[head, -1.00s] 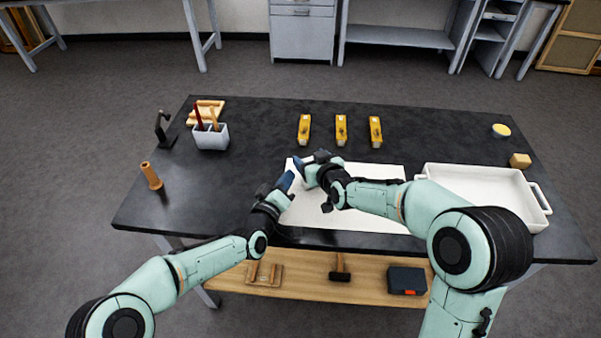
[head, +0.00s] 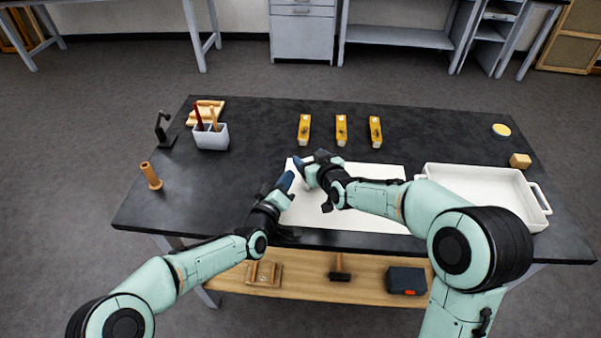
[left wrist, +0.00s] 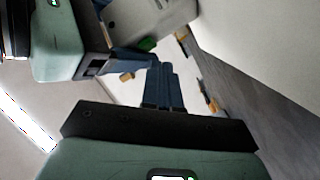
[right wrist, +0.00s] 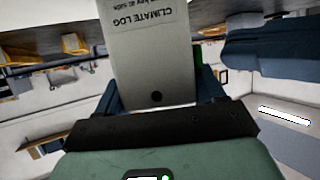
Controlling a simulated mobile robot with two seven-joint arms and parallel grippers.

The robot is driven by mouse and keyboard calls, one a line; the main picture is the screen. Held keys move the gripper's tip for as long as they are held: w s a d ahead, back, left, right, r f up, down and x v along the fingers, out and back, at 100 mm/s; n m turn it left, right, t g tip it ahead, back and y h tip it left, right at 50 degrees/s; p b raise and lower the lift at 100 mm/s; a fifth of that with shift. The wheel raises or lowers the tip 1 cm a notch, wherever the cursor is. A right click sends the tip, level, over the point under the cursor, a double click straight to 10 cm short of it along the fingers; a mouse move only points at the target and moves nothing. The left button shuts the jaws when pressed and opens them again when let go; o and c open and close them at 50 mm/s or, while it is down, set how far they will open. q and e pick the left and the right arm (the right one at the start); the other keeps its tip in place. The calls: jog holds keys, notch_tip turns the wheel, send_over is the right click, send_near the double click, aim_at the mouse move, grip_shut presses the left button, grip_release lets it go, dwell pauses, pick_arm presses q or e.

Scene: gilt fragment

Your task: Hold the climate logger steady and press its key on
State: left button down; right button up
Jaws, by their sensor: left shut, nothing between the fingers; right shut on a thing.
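The climate logger is a flat pale grey case with printed lettering and a dark round hole, seen large in the right wrist view (right wrist: 150,50). My right gripper (head: 299,164) is shut on it. In the left wrist view the logger (left wrist: 155,18) shows a green part (left wrist: 147,44) on its edge; I cannot tell whether this is the key or a lamp. My left gripper (head: 287,180) is shut and empty, its blue fingertips (left wrist: 162,68) close to the logger. I cannot tell whether they touch it. In the head view the logger is hidden by my right gripper.
A white mat (head: 380,222) lies below my grippers on the black table (head: 250,115). A white tray (head: 428,180) is at the right, a pen holder (head: 211,140) at the left. The back middle has free room.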

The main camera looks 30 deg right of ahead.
pick_arm(q)
jog(key=shift+d, duration=0.15)
dwell(0.4)
jog(key=shift+d, duration=0.3)
jog(key=shift+d, duration=0.3)
dwell(0.5)
jog(key=shift+s+d, duration=0.3)
jog(key=shift+d, duration=0.25)
dwell(0.5)
jog(key=shift+a+r, duration=0.15)
jog(key=shift+a, duration=0.75)
jog(key=shift+w+a, duration=0.1)
jog(key=shift+a, duration=0.15)
